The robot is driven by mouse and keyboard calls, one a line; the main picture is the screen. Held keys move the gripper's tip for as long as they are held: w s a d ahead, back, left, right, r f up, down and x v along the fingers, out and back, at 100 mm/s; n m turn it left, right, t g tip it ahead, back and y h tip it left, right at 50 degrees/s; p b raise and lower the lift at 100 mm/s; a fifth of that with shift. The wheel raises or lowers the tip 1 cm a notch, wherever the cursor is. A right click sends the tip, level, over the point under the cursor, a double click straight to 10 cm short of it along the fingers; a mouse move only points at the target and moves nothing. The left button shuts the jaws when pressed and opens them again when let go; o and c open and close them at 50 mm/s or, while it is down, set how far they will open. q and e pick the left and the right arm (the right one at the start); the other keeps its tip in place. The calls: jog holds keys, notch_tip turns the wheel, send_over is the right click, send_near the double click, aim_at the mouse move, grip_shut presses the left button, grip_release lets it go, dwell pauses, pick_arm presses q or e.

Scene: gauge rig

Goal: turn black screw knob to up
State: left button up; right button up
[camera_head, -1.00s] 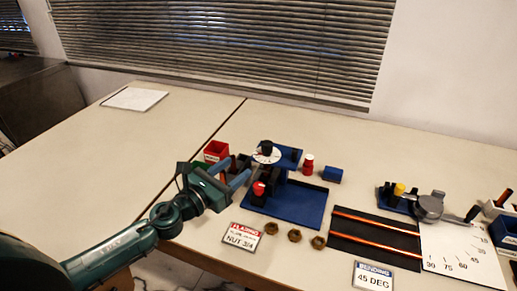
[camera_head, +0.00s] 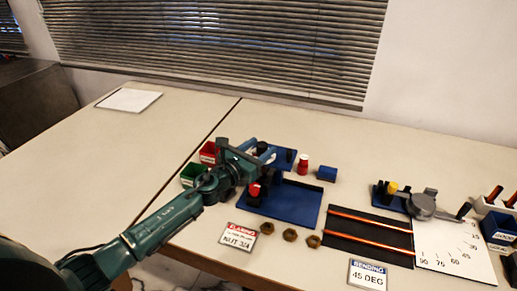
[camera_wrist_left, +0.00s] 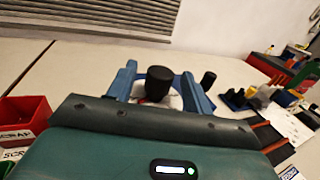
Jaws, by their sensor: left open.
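The black screw knob (camera_wrist_left: 158,82) stands upright in the left wrist view, above a partly visible white dial with a bit of red. My left gripper (camera_wrist_left: 159,72) is open, with one blue finger on each side of the knob; I cannot tell whether either touches it. In the head view, my left gripper (camera_head: 260,150) is over the back of the blue flaring rig (camera_head: 295,203) and mostly hides the knob and dial. My right gripper is not in view.
A red-topped part (camera_head: 254,189) stands just in front of my gripper. Red (camera_head: 208,152) and green (camera_head: 192,173) bins are left of it. Brass nuts (camera_head: 290,235) lie in front. The left table is mostly clear.

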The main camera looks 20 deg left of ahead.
pick_arm(q)
jog(key=shift+c, duration=0.3)
jog(key=c, duration=0.9)
